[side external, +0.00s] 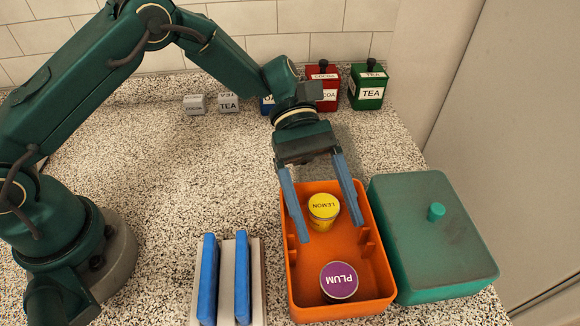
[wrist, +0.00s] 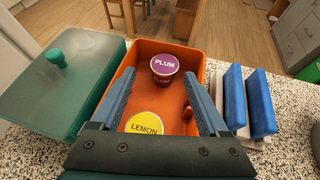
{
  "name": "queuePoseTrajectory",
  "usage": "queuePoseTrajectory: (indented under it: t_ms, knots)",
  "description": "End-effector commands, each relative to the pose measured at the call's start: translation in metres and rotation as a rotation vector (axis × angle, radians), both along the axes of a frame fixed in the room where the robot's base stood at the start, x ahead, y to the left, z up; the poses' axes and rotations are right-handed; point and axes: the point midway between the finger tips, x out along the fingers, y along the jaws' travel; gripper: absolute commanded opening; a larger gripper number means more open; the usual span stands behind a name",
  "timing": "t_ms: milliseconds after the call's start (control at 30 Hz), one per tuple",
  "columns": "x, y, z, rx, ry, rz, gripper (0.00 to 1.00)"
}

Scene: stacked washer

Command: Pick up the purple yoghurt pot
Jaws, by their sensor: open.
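The purple yoghurt pot (side external: 339,281), labelled PLUM, stands upright in the near end of the orange bin (side external: 378,284). In the wrist view the purple pot (wrist: 164,66) is beyond my fingertips, towards the far end of the bin (wrist: 205,55). A yellow LEMON pot (side external: 323,208) stands in the other half of the bin. My gripper (side external: 330,232) is open and empty above the bin, with its fingers on either side of the yellow pot in the side view. In the wrist view the gripper (wrist: 160,98) partly hides the yellow pot (wrist: 144,124).
A green lidded box (side external: 440,250) stands against the bin's right side. A rack with blue upright panels (side external: 242,278) is left of the bin. Red (side external: 328,92) and green (side external: 367,90) canisters stand at the back.

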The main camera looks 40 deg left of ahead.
Motion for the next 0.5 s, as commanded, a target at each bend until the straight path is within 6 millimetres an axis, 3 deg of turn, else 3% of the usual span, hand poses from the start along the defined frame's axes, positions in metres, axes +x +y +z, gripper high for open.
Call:
queuePoseTrajectory:
  t_ms: [167, 500]
  knots:
    - [-0.01, -0.004, -0.015, 0.009, 0.046, -0.012, 0.78]
    - [-0.031, -0.034, -0.032, 0.01, 0.044, -0.016, 0.78]
